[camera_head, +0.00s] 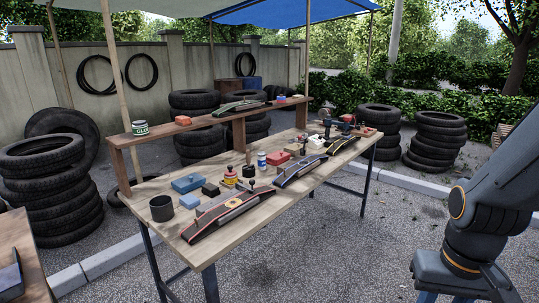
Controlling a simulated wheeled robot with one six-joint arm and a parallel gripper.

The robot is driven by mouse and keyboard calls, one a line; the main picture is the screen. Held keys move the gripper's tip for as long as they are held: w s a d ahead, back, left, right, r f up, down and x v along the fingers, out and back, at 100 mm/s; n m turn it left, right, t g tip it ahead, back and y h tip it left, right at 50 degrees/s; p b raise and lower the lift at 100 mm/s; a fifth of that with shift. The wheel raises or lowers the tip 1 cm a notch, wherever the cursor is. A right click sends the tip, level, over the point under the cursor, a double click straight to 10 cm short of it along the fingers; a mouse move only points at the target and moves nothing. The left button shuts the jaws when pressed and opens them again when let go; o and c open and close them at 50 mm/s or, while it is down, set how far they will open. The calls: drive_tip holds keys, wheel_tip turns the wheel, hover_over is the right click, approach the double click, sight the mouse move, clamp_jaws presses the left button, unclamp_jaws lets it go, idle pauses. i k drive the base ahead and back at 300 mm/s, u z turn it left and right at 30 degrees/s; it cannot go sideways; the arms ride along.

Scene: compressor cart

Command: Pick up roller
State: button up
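A wooden workbench (166,246) stands in the middle of the head view, with many small items on it. I cannot tell for sure which of them is the roller; the items are small in this view. A small dark-topped tool (249,171) and a red and yellow item (230,178) stand near the middle of the bench. My arm shows at the right edge, off the bench. My gripper is outside the picture.
The bench also holds a dark pot (161,208), a blue box (187,184), a blue and white bottle (261,160), a red box (279,158) and long curved pieces (228,215). A raised shelf (180,126) holds a glue can (140,128). Tyre stacks (52,190) stand around. Gravel in front is clear.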

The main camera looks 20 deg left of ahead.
sight(248, 153)
drive_tip(key=i, duration=2.8)
drive_tip(key=u, duration=2.95)
drive_tip(key=i, duration=0.5)
drive_tip(key=u, duration=0.05)
